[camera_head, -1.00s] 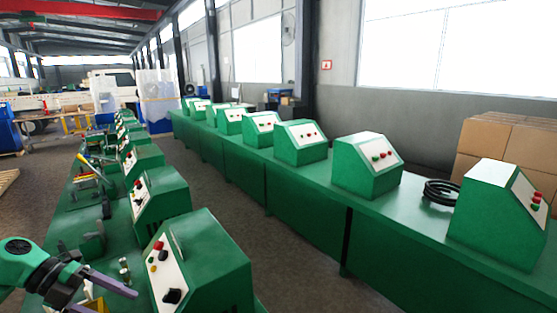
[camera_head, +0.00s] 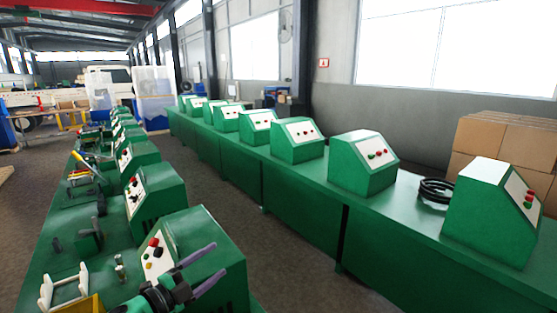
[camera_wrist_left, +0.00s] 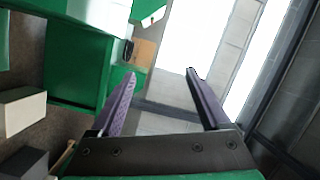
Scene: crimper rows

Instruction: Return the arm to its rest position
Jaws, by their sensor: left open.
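My left gripper (camera_head: 203,271) is low in the head view, in front of the nearest green crimper box (camera_head: 212,240) of the left row. Its two purple-grey fingers are apart and point up and to the right, with nothing between them. In the left wrist view the gripper (camera_wrist_left: 158,88) also shows open and empty, with wall and windows beyond its fingers. My right gripper does not show in either view.
A long green bench (camera_head: 300,202) with several crimper boxes runs along the right. A black coil (camera_head: 436,190) lies on it. Cardboard boxes (camera_head: 500,145) stand behind. A white rack (camera_head: 62,287) and yellow bin (camera_head: 82,305) are at lower left. An aisle floor (camera_head: 215,180) lies between rows.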

